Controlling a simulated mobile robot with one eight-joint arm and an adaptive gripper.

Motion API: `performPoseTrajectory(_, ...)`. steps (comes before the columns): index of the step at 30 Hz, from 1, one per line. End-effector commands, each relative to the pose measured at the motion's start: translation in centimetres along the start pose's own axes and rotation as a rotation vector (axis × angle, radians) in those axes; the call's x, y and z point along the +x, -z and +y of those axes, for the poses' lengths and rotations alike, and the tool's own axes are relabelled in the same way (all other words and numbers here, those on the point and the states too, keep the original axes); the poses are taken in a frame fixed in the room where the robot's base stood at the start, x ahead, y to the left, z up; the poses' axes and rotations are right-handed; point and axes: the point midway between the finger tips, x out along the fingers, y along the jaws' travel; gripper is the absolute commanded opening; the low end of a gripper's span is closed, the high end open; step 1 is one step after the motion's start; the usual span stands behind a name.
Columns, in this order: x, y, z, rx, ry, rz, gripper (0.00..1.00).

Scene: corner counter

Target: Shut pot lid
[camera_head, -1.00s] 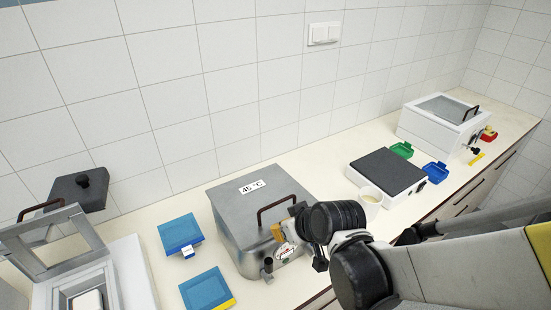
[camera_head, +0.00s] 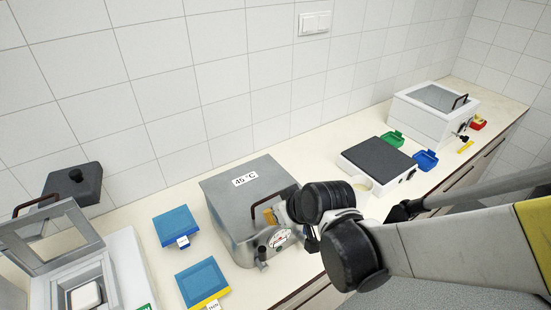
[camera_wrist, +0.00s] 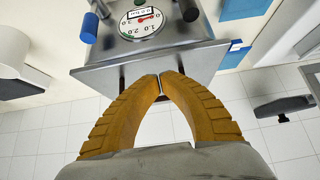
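The pot (camera_head: 227,228) is a grey steel box on the counter, left of my arm in the head view. Its flat lid (camera_head: 232,192), labelled 45 °C, lies over the top and looks down; I see no clear gap. My gripper (camera_head: 267,215) is at the lid's front edge, partly hidden by my wrist. In the wrist view my orange fingers (camera_wrist: 160,76) meet at their tips, in front of the lid edge (camera_wrist: 150,64). Dark bits of the handle (camera_wrist: 122,78) show behind the fingers. I cannot tell whether the handle lies between them. A round gauge (camera_wrist: 141,20) is on the pot's front.
Two blue boxes (camera_head: 177,226) (camera_head: 202,282) lie left of the pot. An open white device (camera_head: 84,268) stands further left, a dark hotplate (camera_head: 378,157) and a white bath (camera_head: 430,118) to the right.

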Motion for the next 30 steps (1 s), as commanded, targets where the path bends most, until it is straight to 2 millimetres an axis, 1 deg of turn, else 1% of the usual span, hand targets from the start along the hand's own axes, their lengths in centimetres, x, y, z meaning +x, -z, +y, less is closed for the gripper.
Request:
performPoseTrajectory(1,-1.4,1.6,0.1,0.000,0.000,0.000,0.00)
performPoseTrajectory(3,-3.0,0.8,0.1,0.003,-0.001,0.000,0.00)
performPoseTrajectory(9,-7.2,0.3,0.1,0.003,-0.001,-0.001,0.00)
performPoseTrajectory(12,-8.8,0.1,0.0,0.002,0.000,-0.001,0.00)
performPoseTrajectory(15,-9.8,0.0,0.0,0.002,0.000,0.000,0.00)
performPoseTrajectory(18,-10.3,-0.2,0.1,0.004,-0.002,-0.001,0.00)
performPoseTrajectory(20,-10.3,-0.8,0.5,0.015,-0.011,-0.003,0.00)
performPoseTrajectory(23,-10.1,-3.0,2.0,0.070,-0.054,-0.015,0.00)
performPoseTrajectory(26,-10.0,-6.8,4.4,0.167,-0.128,-0.033,0.00)
performPoseTrajectory(27,-10.1,-8.5,5.4,0.211,-0.161,-0.040,0.00)
performPoseTrajectory(29,-10.3,-10.9,6.7,0.276,-0.211,-0.050,0.00)
performPoseTrajectory(30,-10.5,-12.4,7.4,0.317,-0.242,-0.055,0.00)
